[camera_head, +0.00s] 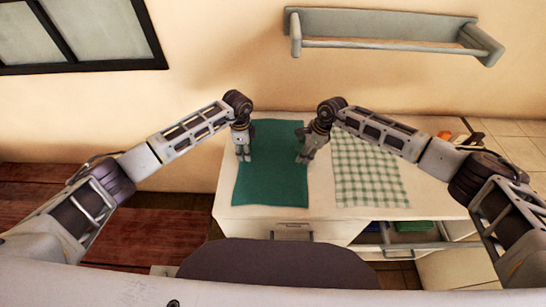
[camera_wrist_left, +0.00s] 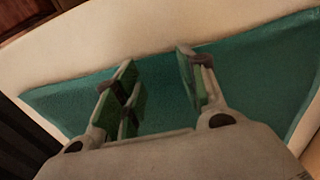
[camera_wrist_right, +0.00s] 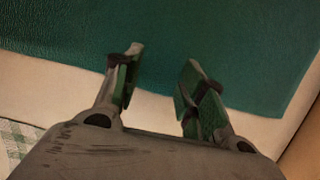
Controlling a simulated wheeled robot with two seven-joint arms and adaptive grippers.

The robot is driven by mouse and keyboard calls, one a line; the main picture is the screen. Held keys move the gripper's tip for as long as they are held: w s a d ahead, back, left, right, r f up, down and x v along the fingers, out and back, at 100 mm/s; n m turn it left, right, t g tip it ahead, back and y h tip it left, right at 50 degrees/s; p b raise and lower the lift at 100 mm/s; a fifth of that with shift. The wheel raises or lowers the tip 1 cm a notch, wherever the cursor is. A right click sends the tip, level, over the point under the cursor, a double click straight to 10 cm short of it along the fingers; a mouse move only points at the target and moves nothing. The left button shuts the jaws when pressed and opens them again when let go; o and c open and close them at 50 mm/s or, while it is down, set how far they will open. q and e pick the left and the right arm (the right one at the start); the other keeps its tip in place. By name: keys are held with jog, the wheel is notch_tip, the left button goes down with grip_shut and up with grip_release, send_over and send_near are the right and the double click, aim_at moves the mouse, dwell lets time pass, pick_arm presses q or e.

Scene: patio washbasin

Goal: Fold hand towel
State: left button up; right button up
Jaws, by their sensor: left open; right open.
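A dark green towel (camera_head: 272,170) lies flat and spread out on the white cabinet top, in the head view. It also fills much of the left wrist view (camera_wrist_left: 165,75) and the upper part of the right wrist view (camera_wrist_right: 225,35). My left gripper (camera_head: 243,156) is open over the towel's left edge. In its wrist view its fingers (camera_wrist_left: 160,85) are apart with nothing between them. My right gripper (camera_head: 302,158) is open at the towel's right edge. Its fingers (camera_wrist_right: 160,75) are apart and empty. I cannot tell whether either gripper touches the cloth.
A green-and-white checked cloth (camera_head: 368,178) lies to the right on the white cabinet top (camera_head: 322,195). Orange-topped items (camera_head: 445,135) stand at the back right. A grey rail shelf (camera_head: 390,42) is on the wall above. A drawer front (camera_head: 292,234) and an open shelf are below.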

pick_arm(q)
jog(key=shift+f, duration=0.35)
pick_arm(e)
jog(key=shift+s+f, duration=0.1)
jog(key=shift+f, duration=0.15)
dwell(0.3)
pick_arm(q)
jog(key=shift+c, duration=0.5)
pick_arm(e)
jog(key=shift+c, duration=0.5)
pick_arm(q)
jog(key=shift+s+f, duration=0.1)
jog(key=shift+s, duration=0.05)
grip_shut()
pick_arm(e)
jog(key=shift+d+f, duration=0.1)
grip_shut()
jog(key=shift+s, duration=0.1)
